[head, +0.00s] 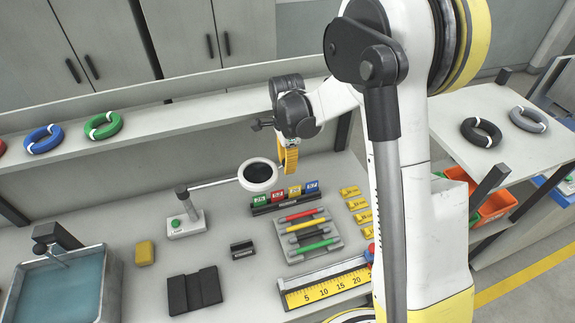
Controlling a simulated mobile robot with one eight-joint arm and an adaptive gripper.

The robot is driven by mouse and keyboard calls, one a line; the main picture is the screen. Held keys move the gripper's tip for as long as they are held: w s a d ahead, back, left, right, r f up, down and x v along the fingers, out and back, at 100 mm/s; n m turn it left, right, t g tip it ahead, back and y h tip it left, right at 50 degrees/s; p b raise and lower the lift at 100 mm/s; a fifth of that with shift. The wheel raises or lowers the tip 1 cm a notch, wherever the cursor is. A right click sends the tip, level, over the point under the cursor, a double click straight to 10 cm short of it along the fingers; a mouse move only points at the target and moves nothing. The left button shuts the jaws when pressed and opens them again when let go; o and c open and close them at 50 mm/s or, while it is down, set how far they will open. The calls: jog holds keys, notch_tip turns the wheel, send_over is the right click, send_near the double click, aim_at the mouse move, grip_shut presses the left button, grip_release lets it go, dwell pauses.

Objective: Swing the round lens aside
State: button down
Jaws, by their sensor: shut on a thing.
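The round lens (258,175) has a thick white rim and a dark centre. It sits on the end of a thin white arm (215,184) that runs left to a small stand (186,222) with a green button on its base. The exact contact is small and partly hidden.
Coloured blocks (290,195), a grey tray of pens (308,235) and a yellow ruler (325,289) lie right of and below the lens. A yellow sponge (145,253), dark pads (194,291) and a water basin (62,287) are left. A shelf (180,117) runs behind.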

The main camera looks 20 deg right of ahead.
jog(key=c, duration=1.2)
grip_release()
jog(key=shift+w+r, duration=0.15)
jog(key=shift+r, duration=0.1)
notch_tip(320, 180, up, 8)
jog(key=p, duration=0.5)
jog(key=shift+w, duration=0.1)
